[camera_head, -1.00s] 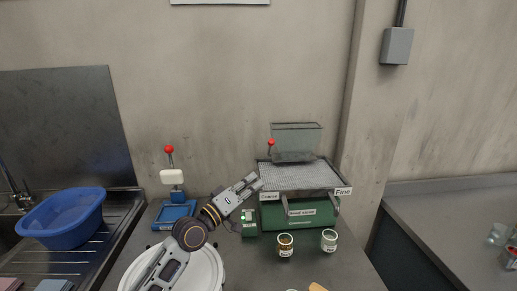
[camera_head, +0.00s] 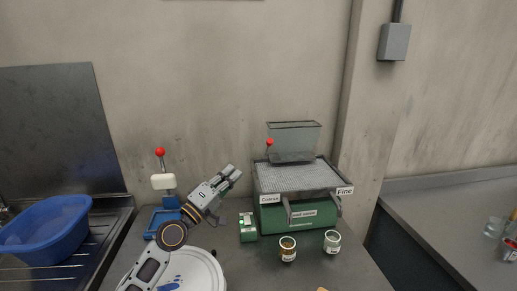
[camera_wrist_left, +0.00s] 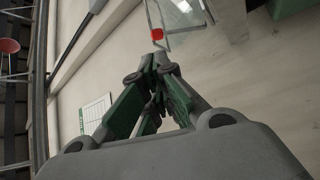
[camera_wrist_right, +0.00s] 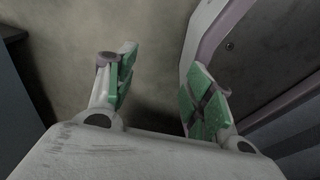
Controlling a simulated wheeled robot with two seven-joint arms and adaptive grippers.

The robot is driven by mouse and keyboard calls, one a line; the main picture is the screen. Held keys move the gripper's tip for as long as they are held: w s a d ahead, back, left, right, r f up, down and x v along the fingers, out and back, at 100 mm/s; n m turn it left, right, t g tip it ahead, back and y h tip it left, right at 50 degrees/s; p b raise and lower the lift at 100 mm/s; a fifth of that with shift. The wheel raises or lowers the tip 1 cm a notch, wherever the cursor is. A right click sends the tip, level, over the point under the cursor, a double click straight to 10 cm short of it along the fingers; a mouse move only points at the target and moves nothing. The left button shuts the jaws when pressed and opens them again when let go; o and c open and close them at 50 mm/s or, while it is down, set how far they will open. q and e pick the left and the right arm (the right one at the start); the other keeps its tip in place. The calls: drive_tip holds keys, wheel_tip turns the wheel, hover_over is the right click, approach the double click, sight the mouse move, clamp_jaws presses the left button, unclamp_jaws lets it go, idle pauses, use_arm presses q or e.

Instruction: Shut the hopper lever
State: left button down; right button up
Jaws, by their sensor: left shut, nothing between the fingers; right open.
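The hopper lever (camera_head: 269,142) is a short upright stalk with a red knob at the left side of the grey hopper (camera_head: 295,138), atop the green machine (camera_head: 300,214). My left gripper (camera_head: 233,170) is shut and empty, raised left of the lever and apart from it. In the left wrist view the red knob (camera_wrist_left: 157,34) shows just beyond the closed fingertips (camera_wrist_left: 158,65), beside the clear-looking hopper edge. My right gripper (camera_wrist_right: 163,78) is open and empty in its wrist view; it is out of the head view.
Two small cups, one gold-rimmed (camera_head: 288,250) and one pale (camera_head: 332,242), stand before the machine. A small green block (camera_head: 248,227) stands at its left.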

use_arm(q)
drive_tip(key=shift+w+d, duration=0.55)
drive_tip(key=shift+w, duration=0.15)
drive_tip(key=p, duration=0.3)
approach(268, 148)
drive_tip(key=shift+w+d+r, duration=1.15)
drive_tip(key=shift+w+r, duration=0.45)
drive_tip(key=shift+r, duration=1.05)
drive_tip(key=shift+w+d, duration=0.1)
use_arm(e)
drive_tip(key=shift+y, duration=0.3)
drive_tip(key=shift+s+a+r, duration=0.7)
drive_tip(key=shift+a+r, duration=0.05)
drive_tip(key=shift+a, duration=0.2)
drive_tip(key=shift+s+a+r, duration=0.65)
drive_tip(key=shift+a+r, duration=0.1)
drive_tip(key=shift+a, duration=0.15)
use_arm(q)
drive_tip(key=shift+p, duration=0.3)
use_arm(e)
drive_tip(key=shift+w+r, duration=0.15)
drive_tip(key=shift+r, duration=0.05)
use_arm(q)
drive_tip(key=shift+w+r+n+p, duration=0.2)
drive_tip(key=shift+r+n+p, duration=0.1)
drive_tip(key=shift+p, duration=0.5)
use_arm(e)
drive_tip(key=shift+s+a+r, duration=0.2)
drive_tip(key=shift+a+r, duration=0.6)
drive_tip(key=shift+a, duration=0.25)
